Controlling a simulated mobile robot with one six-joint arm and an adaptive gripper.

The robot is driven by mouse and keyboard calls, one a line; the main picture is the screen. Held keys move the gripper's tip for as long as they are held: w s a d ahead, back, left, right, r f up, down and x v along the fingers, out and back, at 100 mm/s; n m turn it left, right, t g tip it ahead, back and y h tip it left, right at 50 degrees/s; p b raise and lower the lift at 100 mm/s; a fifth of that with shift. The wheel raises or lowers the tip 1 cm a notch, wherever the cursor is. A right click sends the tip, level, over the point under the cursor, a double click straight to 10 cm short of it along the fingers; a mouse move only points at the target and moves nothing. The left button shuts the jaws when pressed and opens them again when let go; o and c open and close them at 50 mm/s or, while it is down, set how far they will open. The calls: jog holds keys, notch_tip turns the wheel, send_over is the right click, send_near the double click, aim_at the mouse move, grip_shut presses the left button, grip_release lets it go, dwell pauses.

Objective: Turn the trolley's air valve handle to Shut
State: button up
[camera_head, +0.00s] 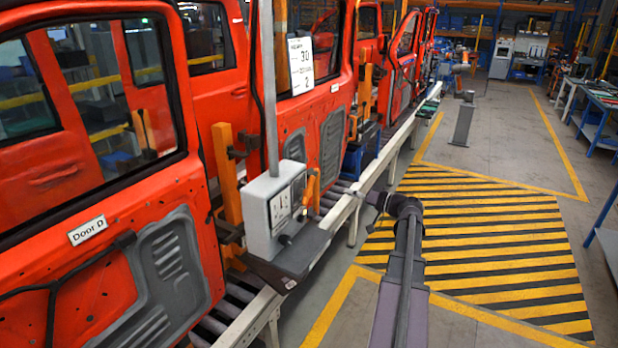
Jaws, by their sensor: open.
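A light grey valve box (268,214) stands on a trolley with a dark shelf (303,248) beside the red door marked Door D. A pale label plate (280,208) is on its front; the lettering is too small to read. An orange-yellow handle (311,188) stands roughly upright at the right side of the box. My arm reaches in from the bottom right and bends left toward the handle. My gripper (334,190) is open, just right of the handle. It is small and dark here, and I cannot tell whether its fingers touch or surround the handle.
Red doors (90,180) hang in a row on the left. A roller conveyor with a pale rail (345,208) runs below them, close under my wrist. Yellow-black striped floor (490,250) lies to the right, clear. A grey post (463,122) and blue workbenches (600,110) stand further back.

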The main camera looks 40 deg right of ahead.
aim_at(314, 181)
jog(key=shift+w+r, duration=0.1)
jog(key=shift+w, duration=0.2)
jog(key=shift+w, duration=0.1)
jog(key=x, duration=1.3)
jog(key=shift+w+a, duration=0.15)
jog(key=shift+w, duration=0.1)
grip_shut()
